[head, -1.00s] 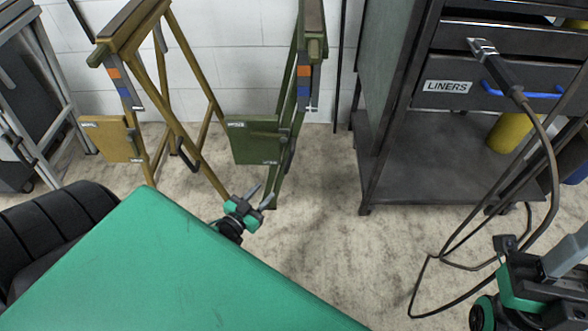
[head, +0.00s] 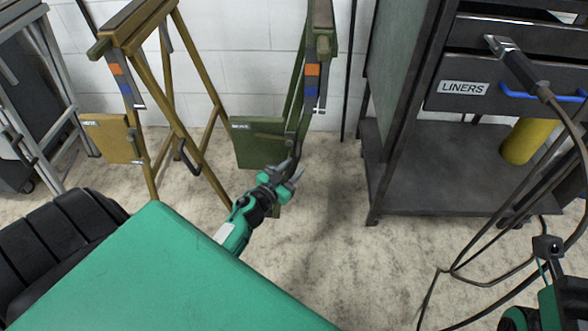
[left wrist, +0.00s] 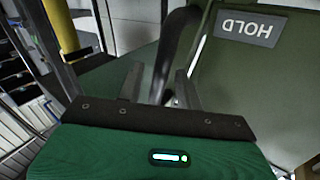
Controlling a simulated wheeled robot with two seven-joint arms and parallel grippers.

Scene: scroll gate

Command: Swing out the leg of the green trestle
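The green trestle (head: 322,18) stands folded by the white wall, with a green panel (head: 258,150) on its left side. A dark curved handle (head: 298,137) hangs on its near leg. My left gripper (head: 284,178) is low in front of the trestle, at the handle's lower end. In the left wrist view, its two fingers (left wrist: 158,88) stand apart, with the dark handle (left wrist: 178,42) between or just beyond them; contact cannot be told. The panel with a HOLD label (left wrist: 249,28) is to the right there. My right gripper's fingers cannot be seen.
A yellow trestle (head: 165,85) stands open to the left, with a grey one (head: 50,80) beyond it. A dark cabinet (head: 440,190) labelled LINERS stands at the right, with a hanging cabled tool (head: 515,65). The floor between trestle and cabinet is clear.

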